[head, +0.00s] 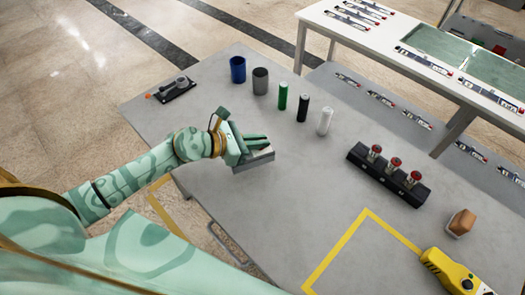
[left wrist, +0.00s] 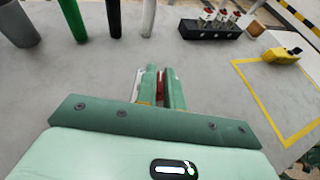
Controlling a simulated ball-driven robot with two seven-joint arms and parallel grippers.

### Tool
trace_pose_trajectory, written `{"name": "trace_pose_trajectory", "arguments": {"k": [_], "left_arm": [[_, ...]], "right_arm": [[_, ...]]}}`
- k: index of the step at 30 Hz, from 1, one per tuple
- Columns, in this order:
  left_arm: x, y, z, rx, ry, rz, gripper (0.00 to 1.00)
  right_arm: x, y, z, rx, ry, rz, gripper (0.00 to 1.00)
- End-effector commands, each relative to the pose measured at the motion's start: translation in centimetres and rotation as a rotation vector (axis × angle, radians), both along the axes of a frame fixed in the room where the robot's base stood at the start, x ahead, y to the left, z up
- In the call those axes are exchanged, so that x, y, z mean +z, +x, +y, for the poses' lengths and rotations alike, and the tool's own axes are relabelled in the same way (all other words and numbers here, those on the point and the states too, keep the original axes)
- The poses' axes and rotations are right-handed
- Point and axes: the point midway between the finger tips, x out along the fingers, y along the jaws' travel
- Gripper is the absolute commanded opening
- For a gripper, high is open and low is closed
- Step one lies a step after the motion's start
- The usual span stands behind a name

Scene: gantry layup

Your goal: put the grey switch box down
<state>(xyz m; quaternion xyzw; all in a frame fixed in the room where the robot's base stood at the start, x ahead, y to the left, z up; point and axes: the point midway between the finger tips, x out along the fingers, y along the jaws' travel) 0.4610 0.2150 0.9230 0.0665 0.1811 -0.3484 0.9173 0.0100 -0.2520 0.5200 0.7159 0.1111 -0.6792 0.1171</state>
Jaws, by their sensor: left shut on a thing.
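The grey switch box (head: 258,161) is in my left gripper (head: 254,146), over the left part of the grey table (head: 220,205). My left gripper is shut on it, and its green fingers cover much of the box's top. In the left wrist view the fingers (left wrist: 160,84) stand close together, with a red part between them and a pale strip of the box (left wrist: 138,86) beside the left finger. I cannot tell whether the box touches the tabletop. My right gripper is not in view.
A blue cup (head: 237,70), grey cup (head: 260,81), and green (head: 283,95), black (head: 302,108) and white (head: 325,121) cylinders stand behind. A black block with red knobs (head: 388,176), brown-topped block (head: 461,222) and yellow device (head: 450,272) lie right. The yellow-taped area (head: 365,255) looks bare.

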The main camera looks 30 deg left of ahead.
Motion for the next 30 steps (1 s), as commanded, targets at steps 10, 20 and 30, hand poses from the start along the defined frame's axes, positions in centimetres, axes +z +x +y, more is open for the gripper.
{"name": "trace_pose_trajectory", "arguments": {"k": [10, 20, 30], "left_arm": [[-4.3, 1.4, -0.1, 0.001, -0.001, 0.003, 0.0], [-4.5, 1.3, 0.0, 0.0, 0.001, -0.002, 0.0], [-4.8, 1.3, 0.0, 0.0, 0.001, -0.001, 0.31]], "right_arm": [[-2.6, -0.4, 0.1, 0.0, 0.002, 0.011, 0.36], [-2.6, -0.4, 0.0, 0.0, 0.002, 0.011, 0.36], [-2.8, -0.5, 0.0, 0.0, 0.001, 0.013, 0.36]]}}
